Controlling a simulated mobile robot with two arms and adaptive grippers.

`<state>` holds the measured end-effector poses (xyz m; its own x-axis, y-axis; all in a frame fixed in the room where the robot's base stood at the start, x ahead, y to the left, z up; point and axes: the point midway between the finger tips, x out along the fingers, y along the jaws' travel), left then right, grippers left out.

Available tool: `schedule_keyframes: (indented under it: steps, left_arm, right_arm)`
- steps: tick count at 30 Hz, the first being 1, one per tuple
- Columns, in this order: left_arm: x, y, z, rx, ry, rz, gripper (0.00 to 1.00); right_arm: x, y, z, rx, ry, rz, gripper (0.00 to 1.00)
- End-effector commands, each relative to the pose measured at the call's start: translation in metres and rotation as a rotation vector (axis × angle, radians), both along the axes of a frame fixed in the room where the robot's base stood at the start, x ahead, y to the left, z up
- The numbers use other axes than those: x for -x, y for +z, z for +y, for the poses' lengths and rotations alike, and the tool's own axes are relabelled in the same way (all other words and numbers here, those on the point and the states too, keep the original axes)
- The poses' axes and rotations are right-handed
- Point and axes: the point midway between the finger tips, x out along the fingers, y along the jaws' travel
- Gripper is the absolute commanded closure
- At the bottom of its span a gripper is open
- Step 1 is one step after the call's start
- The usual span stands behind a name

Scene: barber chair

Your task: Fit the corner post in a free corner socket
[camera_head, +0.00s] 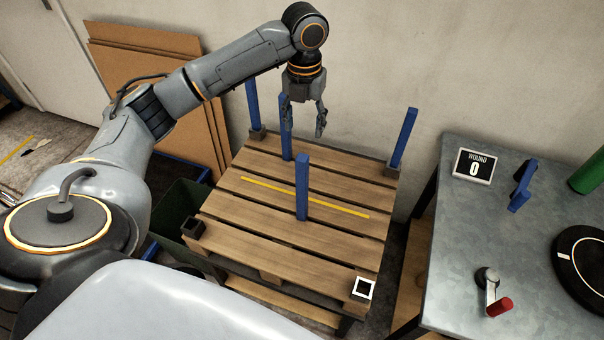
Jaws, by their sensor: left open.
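A wooden pallet (260,215) stands against the wall. Its front-left corner has an empty dark socket (193,228), and its front-right corner has an empty socket with a white rim (363,288). Blue posts stand in the back-left corner (253,103) and the back-right socket (405,137). One blue post (302,188) stands upright near the middle of the boards. Another blue post (286,145) stands towards the back, partly hidden by a gripper finger. My left gripper (305,112) is open, pointing down above the back of the pallet. My right gripper is not in view.
A yellow strip (305,197) lies across the pallet boards. A metal table (455,255) at the right bears a "WOUND 0" sign (474,167), a red-handled crank (490,290), a blue bracket and a black disc (588,265). Brown panels (200,125) lean at the left, above a dark green bin (178,210).

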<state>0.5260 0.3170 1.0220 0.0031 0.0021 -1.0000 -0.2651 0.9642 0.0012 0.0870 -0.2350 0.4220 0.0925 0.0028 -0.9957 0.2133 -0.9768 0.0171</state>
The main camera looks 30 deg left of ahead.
Motion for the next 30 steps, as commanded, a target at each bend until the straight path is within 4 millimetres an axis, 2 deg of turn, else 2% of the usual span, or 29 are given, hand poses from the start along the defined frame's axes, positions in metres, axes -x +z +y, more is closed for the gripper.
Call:
schedule_keyframes:
  steps: [2,4,15,23,30]
  left_arm:
    - [-0.001,0.006,0.006,0.001,-0.022,0.004,0.45]
    - [-0.001,0.001,0.007,0.002,-0.032,0.008,0.45]
    - [-0.001,-0.065,0.006,0.003,-0.031,0.008,0.45]
    - [-0.001,-0.084,0.006,0.003,-0.032,0.005,0.45]
    - [-0.002,-0.120,0.007,0.002,-0.032,0.006,0.45]
  right_arm:
    - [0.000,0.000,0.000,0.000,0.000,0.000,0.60]
    - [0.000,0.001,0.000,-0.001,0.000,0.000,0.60]
    - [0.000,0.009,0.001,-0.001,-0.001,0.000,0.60]
    - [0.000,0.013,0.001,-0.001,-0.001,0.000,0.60]
    - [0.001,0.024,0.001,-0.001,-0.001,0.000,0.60]
